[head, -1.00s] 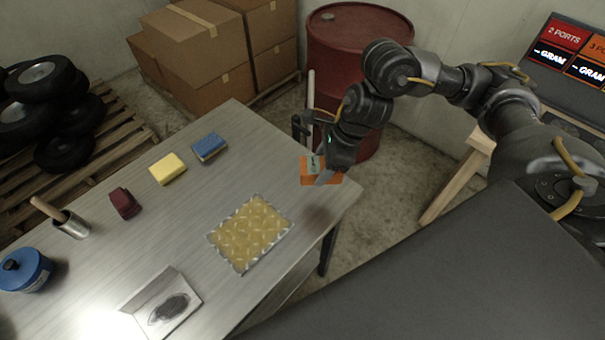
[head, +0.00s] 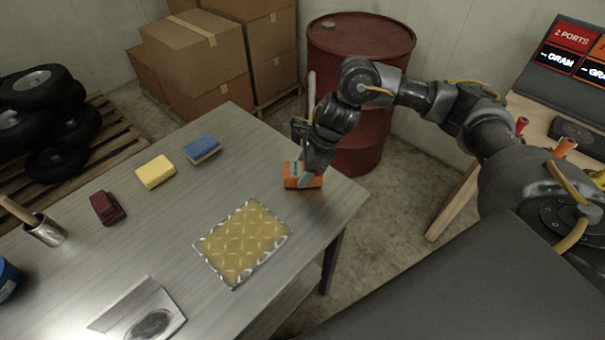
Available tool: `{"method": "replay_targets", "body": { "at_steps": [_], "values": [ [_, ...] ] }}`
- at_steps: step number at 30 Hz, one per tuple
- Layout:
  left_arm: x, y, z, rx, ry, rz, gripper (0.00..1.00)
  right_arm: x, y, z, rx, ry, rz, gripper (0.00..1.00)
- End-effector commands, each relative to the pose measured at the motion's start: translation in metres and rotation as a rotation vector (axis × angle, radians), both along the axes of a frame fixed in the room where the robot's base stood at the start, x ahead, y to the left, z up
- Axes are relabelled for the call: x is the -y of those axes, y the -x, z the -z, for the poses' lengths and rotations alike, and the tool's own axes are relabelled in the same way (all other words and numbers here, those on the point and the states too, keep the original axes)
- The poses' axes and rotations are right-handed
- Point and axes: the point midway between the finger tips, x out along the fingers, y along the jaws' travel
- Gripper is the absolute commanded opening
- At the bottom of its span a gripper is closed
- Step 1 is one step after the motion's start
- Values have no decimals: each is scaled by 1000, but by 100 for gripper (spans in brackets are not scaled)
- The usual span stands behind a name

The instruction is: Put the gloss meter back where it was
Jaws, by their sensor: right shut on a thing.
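The gloss meter (head: 291,182) appears to be the orange box-shaped device with a grey-green patch on top. My right gripper (head: 307,171) is shut on it, with the fingers covering part of it. It is at the right end of the metal table (head: 190,215), close over the tabletop near the back edge; I cannot tell whether its base touches. My left gripper is not in view.
A clear-yellow bubbled sheet (head: 243,243) lies in front of the gloss meter. A blue sponge (head: 202,149), a yellow block (head: 156,172) and a dark red block (head: 107,208) lie to the left. A red drum (head: 372,120) stands behind the table.

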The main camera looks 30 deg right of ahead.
Motion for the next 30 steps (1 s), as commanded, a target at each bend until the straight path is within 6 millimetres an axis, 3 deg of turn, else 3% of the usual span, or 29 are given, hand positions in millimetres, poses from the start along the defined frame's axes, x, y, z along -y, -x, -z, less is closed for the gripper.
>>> {"method": "replay_targets", "body": {
  "at_steps": [11, 12, 17, 25, 30],
  "values": [
    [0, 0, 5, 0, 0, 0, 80, 0, 0, 6, 2, -1, 0, 21],
    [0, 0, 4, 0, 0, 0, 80, 0, 0, 5, 1, 0, 0, 57],
    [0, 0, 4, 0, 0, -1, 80, 0, 0, 5, 1, 0, 0, 76],
    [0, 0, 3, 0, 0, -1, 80, 0, 0, 4, 1, 0, 0, 76],
    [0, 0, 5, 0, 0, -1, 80, 5, 1, -8, 6, -2, 0, 76]
  ]
}}
